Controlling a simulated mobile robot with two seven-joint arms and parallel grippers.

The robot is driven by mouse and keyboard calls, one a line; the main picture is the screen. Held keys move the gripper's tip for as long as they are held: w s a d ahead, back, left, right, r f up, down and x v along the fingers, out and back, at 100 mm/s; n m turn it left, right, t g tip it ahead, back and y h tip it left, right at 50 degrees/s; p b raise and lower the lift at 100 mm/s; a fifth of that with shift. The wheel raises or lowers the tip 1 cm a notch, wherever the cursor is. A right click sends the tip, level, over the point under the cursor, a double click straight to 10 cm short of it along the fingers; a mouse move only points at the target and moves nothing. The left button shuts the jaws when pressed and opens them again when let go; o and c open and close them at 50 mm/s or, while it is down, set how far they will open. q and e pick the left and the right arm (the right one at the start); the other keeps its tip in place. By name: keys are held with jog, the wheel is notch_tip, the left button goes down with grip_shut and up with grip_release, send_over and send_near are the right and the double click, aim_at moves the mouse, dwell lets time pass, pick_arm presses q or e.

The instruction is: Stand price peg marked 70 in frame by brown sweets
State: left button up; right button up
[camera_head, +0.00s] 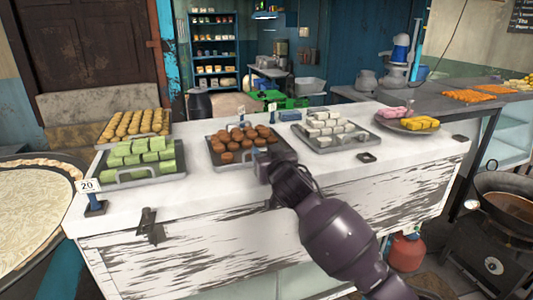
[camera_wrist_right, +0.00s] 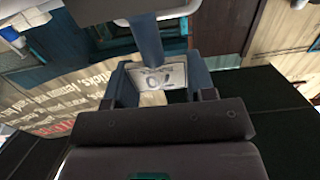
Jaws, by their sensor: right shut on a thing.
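My right gripper (camera_head: 262,163) is shut on a blue price peg at the front edge of the brown sweets' tray. In the right wrist view the peg's white card (camera_wrist_right: 158,76) reads 70, upside down in the picture, between the fingers. The brown sweets (camera_head: 240,140) sit on a dark tray (camera_head: 219,161) in the middle of the white counter. The frame by them is not visible; my gripper and arm cover that spot. I cannot tell whether the peg touches the counter. My left gripper is not in view.
A peg marked 20 (camera_head: 91,196) stands before the green sweets (camera_head: 140,152). Empty dark frames lie before the white sweets (camera_head: 367,157) and near the plate of pink and yellow sweets (camera_head: 460,138). A dark bracket-like item (camera_head: 150,226) hangs over the counter's front edge.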

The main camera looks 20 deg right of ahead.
jog(key=shift+f, duration=0.15)
dwell(0.5)
jog(key=o, duration=1)
jog(key=shift+s, duration=0.1)
jog(key=s, duration=1)
jog(key=shift+s+d, duration=0.2)
jog(key=shift+s, duration=0.1)
